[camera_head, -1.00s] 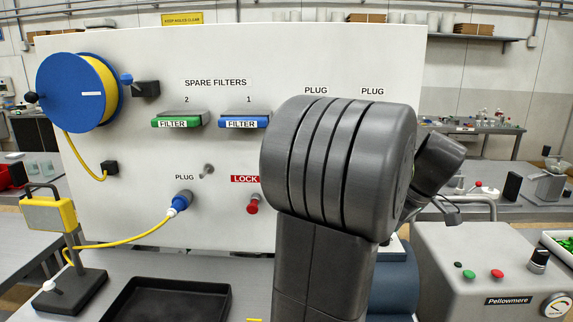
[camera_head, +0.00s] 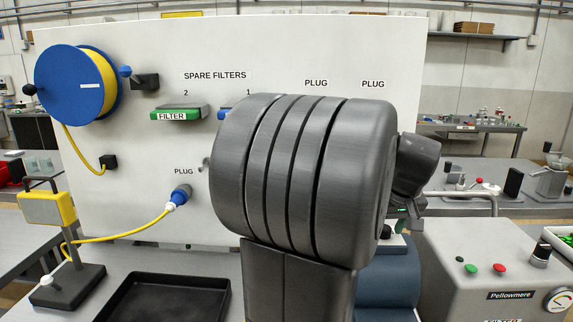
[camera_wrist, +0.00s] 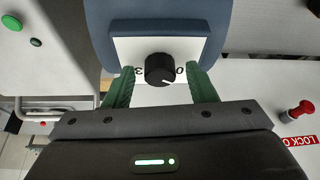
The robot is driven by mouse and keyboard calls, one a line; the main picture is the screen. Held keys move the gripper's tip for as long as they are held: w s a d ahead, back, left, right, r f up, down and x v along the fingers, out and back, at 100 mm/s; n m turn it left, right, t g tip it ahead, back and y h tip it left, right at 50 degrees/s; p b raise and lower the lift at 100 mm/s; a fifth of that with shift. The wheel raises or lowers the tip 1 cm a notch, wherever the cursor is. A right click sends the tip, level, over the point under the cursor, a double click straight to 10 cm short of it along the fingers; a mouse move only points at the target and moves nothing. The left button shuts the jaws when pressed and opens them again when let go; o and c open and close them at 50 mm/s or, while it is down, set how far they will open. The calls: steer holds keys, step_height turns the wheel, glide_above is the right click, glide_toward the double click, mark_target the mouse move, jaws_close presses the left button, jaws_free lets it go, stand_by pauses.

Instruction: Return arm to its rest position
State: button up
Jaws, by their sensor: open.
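My gripper (camera_wrist: 160,72) shows in the wrist view with its two green fingers spread apart. A black knob (camera_wrist: 160,70) on a white plate (camera_wrist: 125,48) of a blue housing (camera_wrist: 155,10) shows between the fingers. Gaps show between each finger and the knob; I cannot tell how far the fingertips are from the plate. In the head view my grey arm fills the middle, bent, and hides most of the gripper. The blue housing (camera_head: 390,285) stands partly behind it.
A white board carries a blue reel (camera_head: 75,86), a green filter (camera_head: 178,113) and a blue plug (camera_head: 180,196). A yellow lamp-like stand (camera_head: 50,208) and black tray (camera_head: 170,300) are at left. The grey Pellowmere machine (camera_head: 470,265) is at right. A red knob (camera_wrist: 302,108) shows in the wrist view.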

steer(key=shift+a+f+m+h+b, duration=0.1)
steer(key=shift+m+h+b, duration=0.45)
steer(key=shift+m, duration=0.6)
steer(key=shift+a+f+m+h+b, duration=0.1)
steer(key=shift+m+h+b, duration=0.25)
steer(key=shift+m+b, duration=0.55)
steer(key=shift+w+a+r+m+g+h+b, duration=0.1)
steer(key=shift+m+g+h+b, duration=0.35)
steer(key=shift+m, duration=0.75)
steer(key=shift+m+g+h+b, duration=0.15)
steer(key=shift+m+b, duration=0.5)
steer(key=shift+m, duration=0.5)
steer(key=shift+v, duration=0.8)
steer(key=shift+a, duration=0.1)
